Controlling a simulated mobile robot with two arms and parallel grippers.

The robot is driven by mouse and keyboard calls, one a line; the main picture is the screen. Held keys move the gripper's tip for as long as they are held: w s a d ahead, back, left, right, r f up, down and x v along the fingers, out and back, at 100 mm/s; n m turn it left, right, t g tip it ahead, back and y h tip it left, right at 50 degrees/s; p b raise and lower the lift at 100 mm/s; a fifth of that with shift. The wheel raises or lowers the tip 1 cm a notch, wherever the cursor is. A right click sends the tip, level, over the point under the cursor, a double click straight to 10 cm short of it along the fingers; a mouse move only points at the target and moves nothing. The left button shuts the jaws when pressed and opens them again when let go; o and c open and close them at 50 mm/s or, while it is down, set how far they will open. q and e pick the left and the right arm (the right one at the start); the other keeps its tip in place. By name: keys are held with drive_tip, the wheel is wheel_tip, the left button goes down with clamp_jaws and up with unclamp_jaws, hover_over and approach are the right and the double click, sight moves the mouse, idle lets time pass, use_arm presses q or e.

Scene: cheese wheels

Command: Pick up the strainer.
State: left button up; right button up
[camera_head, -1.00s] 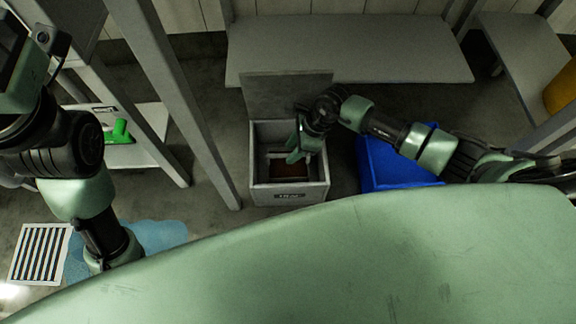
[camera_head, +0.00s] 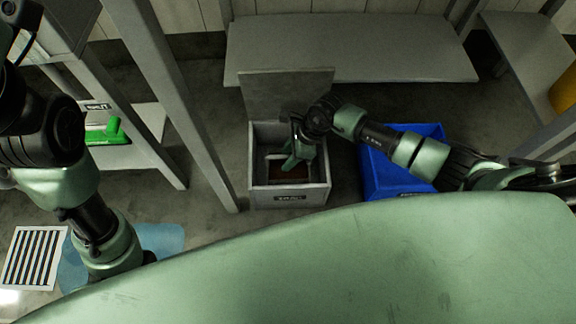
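I cannot surely make out a strainer. A grey box (camera_head: 256,196) with its lid (camera_head: 285,93) raised stands on the floor at the middle. Inside it is a dark brown surface (camera_head: 287,173) within a grey frame, partly hidden by my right gripper. My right gripper (camera_head: 296,158) reaches down into the box opening from the right. Its pale green fingers are small and dark against the box, so I cannot tell whether they are open or hold anything. My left arm comes in at the left, but its gripper is out of view.
A blue bin (camera_head: 378,180) stands right of the box. A grey bench (camera_head: 350,50) is behind it. A shelf at the left holds a green tool (camera_head: 110,133). A slatted grate (camera_head: 33,258) lies beside a blue puddle (camera_head: 160,238) on the floor. A yellow container (camera_head: 564,90) is far right.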

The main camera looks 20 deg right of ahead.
drive_tip(key=shift+f, duration=0.1)
clamp_jaws()
idle(1.5)
